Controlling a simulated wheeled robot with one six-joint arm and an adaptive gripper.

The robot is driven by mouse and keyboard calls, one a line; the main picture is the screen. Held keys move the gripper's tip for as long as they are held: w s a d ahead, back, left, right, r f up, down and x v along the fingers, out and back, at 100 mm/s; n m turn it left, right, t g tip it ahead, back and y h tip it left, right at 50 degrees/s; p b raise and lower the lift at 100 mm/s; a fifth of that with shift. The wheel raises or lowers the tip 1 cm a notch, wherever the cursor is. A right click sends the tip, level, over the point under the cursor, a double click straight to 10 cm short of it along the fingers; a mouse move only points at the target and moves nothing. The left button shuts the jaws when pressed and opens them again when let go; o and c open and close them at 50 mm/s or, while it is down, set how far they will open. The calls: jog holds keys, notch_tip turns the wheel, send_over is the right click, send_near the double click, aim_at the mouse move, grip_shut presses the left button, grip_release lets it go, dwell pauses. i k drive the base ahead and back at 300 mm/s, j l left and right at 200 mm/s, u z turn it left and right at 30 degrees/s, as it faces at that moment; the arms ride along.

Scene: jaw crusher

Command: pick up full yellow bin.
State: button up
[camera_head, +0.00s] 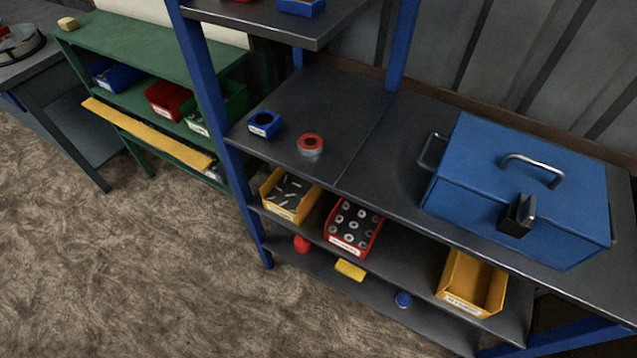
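A yellow bin (281,211) holding several small metal parts stands on the middle shelf of the blue-framed rack, at its left end. It has a white label on its front. A second yellow bin (464,305) stands on the same shelf further right and looks empty. A red bin (346,244) full of ring-shaped parts stands right beside the filled yellow bin. My gripper is not in view.
The shelf above (335,95) overhangs the bins' back parts. It carries a big blue toolbox (520,190), a small blue bin (264,124) and a red-and-grey roll (311,144). A blue upright (215,110) stands left of the bins. The floor (130,260) in front is clear.

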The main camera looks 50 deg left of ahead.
aim_at(289, 196)
jog(key=k+j+z, duration=0.1)
jog(key=j, duration=0.3)
jog(key=j+z, duration=0.1)
jog(key=j, duration=0.35)
jog(key=k+j+z, duration=0.1)
jog(key=j, duration=0.3)
jog(key=k+j+z, duration=0.1)
jog(key=j, duration=0.3)
jog(key=k+j+z, duration=0.1)
jog(key=k+j, duration=0.25)
jog(key=j, duration=0.3)
jog(key=k+j, duration=0.1)
jog(key=j, duration=0.25)
jog(key=k+j, duration=0.1)
jog(key=j, duration=0.3)
jog(key=k+j, duration=0.1)
jog(key=j, duration=0.25)
jog(key=k+j, duration=0.1)
jog(key=j, duration=0.3)
jog(key=k+j, duration=0.1)
jog(key=j, duration=0.3)
jog(key=i+j, duration=0.2)
